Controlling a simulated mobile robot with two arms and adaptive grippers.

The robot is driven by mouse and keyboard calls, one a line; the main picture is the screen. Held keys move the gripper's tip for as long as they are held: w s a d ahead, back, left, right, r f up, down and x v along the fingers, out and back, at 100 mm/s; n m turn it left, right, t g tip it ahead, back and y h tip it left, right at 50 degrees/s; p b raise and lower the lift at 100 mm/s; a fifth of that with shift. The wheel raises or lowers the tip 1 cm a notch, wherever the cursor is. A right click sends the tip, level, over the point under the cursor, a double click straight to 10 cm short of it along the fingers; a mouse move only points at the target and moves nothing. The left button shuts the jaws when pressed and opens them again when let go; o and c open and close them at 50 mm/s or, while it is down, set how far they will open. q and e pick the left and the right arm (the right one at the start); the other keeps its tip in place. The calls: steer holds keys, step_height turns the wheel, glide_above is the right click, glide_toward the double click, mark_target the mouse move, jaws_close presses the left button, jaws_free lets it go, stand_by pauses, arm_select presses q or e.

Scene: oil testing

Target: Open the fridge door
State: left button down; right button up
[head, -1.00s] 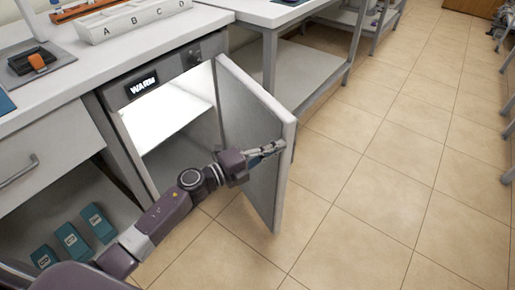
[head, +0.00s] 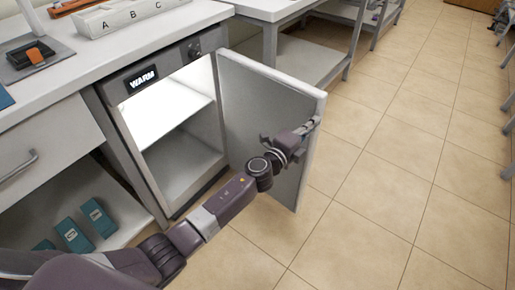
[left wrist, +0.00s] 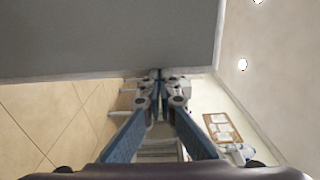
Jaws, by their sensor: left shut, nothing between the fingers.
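The fridge door (head: 240,112) stands wide open in the head view, swung out to the right of the lit fridge cabinet (head: 190,165). A display reading WARM (head: 142,82) is above the opening. My left gripper (head: 310,128) is at the inner face of the door, near its free edge. It is shut with nothing between its fingers. In the left wrist view its fingertips (left wrist: 157,75) meet at the edge of the grey door panel (left wrist: 110,35); whether they touch it I cannot tell. My right gripper is not in view.
A counter (head: 75,75) above the fridge bears a white lettered rack (head: 125,18) and an orange-and-black device (head: 32,55). Teal boxes (head: 98,215) stand on a low shelf at left. A grey bench (head: 310,62) stands behind the door. The tiled floor (head: 400,190) at right is clear.

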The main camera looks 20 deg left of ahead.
arm_select(q)
steer(key=w+d+n+t+y+b, duration=0.1)
steer(key=w+d+n+y+b, duration=0.1)
steer(key=w, duration=0.5)
steer(key=shift+w+d+y+b, duration=0.15)
steer(key=shift+d+y+b, duration=0.5)
steer(key=shift+b, duration=0.75)
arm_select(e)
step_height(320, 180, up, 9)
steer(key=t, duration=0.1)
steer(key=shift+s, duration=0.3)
arm_select(q)
steer(key=shift+d, duration=0.1)
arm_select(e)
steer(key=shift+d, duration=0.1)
